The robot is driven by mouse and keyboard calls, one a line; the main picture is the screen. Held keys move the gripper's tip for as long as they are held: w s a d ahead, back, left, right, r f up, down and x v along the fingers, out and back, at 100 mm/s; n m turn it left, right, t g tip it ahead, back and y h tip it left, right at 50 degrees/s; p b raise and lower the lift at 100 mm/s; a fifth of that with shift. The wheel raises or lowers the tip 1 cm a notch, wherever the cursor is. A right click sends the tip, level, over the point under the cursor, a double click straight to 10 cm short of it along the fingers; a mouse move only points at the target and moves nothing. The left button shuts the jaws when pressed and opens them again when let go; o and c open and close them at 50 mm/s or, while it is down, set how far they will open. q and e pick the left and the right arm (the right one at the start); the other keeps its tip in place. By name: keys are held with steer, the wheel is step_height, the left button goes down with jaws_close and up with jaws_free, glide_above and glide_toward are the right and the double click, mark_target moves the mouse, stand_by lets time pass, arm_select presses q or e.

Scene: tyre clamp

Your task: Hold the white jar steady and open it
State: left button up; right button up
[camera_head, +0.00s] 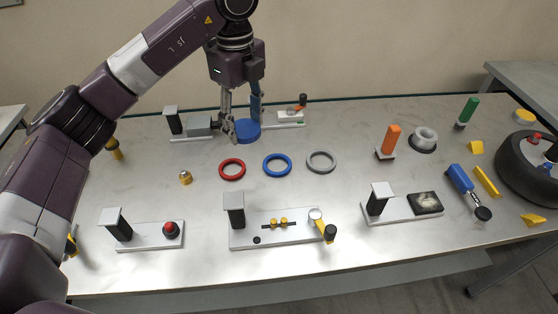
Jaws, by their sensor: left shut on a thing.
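My right gripper is not in view.
Fixtures stand close on both sides: a black post with a grey block (200,126) and a white plate (289,119). Red (232,160), blue (267,158) and grey rings lie in front. A black tyre (525,180) lies far right.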

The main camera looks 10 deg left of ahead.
arm_select(q)
step_height(320, 180, down, 5)
steer(key=s, duration=0.1)
steer(key=p, duration=0.2)
glide_above(251, 188)
step_height(251, 188, down, 9)
steer(key=shift+r, duration=0.1)
steer(key=shift+f, duration=1)
step_height(251, 188, down, 3)
steer(key=shift+f+p, duration=0.15)
steer(key=shift+p, duration=0.2)
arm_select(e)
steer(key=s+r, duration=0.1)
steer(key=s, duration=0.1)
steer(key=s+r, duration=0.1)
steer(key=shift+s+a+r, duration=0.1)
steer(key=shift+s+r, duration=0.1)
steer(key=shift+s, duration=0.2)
arm_select(q)
steer(key=shift+f, duration=0.1)
